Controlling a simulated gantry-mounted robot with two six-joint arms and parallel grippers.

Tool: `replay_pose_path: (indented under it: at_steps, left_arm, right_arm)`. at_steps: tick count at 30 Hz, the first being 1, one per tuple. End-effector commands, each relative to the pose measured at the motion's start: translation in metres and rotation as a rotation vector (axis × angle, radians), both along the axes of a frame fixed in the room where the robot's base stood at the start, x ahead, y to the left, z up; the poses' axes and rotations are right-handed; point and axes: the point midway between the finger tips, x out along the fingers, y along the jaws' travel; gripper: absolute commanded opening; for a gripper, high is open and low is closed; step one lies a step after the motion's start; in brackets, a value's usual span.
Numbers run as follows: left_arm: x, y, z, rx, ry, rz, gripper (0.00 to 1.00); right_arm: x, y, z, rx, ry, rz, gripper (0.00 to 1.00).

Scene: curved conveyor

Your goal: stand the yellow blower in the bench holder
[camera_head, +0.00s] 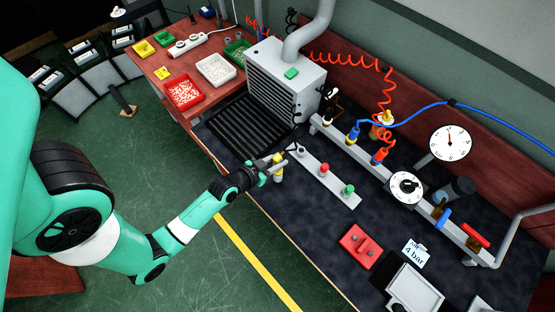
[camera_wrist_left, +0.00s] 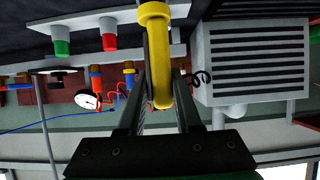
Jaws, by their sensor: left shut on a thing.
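The yellow blower (camera_head: 278,160) is in my left gripper (camera_head: 270,163), at the near edge of the dark bench. I cannot tell for certain which fixture is the bench holder. A grey strip (camera_head: 312,174) with a red button and a green button lies just right of the gripper. My right gripper is not in view.
A grey slatted machine (camera_head: 286,77) with a duct stands behind the gripper, beside a black ribbed belt (camera_head: 243,128). A grey rail (camera_head: 372,165) carries fittings with coiled red and blue hoses. A red block (camera_head: 361,246) lies at the front right.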

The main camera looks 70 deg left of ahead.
Motion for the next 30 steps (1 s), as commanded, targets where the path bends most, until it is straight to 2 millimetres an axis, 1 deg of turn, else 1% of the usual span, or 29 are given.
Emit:
replay_pose_path:
  at_steps: [11,12,14,15,18,26,29,30]
  left_arm:
    - [0.000,0.000,-0.010,0.001,-0.002,0.000,0.00]
    - [0.000,0.000,-0.010,0.001,-0.002,0.000,0.35]
    - [0.000,0.000,-0.009,0.001,-0.002,0.000,0.45]
    - [0.000,0.000,-0.009,0.000,-0.001,0.000,0.53]
    - [0.000,0.000,-0.009,0.000,-0.001,0.000,0.68]
    - [-0.001,0.000,-0.010,-0.001,0.002,0.000,0.68]
    - [-0.005,-0.002,-0.007,-0.001,0.002,0.000,0.68]
    - [-0.010,-0.004,-0.005,-0.001,0.003,0.000,0.68]
  right_arm:
    - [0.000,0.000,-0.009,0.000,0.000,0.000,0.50]
    - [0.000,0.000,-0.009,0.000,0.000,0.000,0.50]
    - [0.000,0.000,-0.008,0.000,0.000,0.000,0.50]
    - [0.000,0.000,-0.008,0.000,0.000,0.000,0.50]
    - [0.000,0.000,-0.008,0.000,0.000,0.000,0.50]
    - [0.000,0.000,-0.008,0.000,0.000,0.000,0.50]
    - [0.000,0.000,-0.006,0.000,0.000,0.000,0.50]
    - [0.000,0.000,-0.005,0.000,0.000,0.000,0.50]
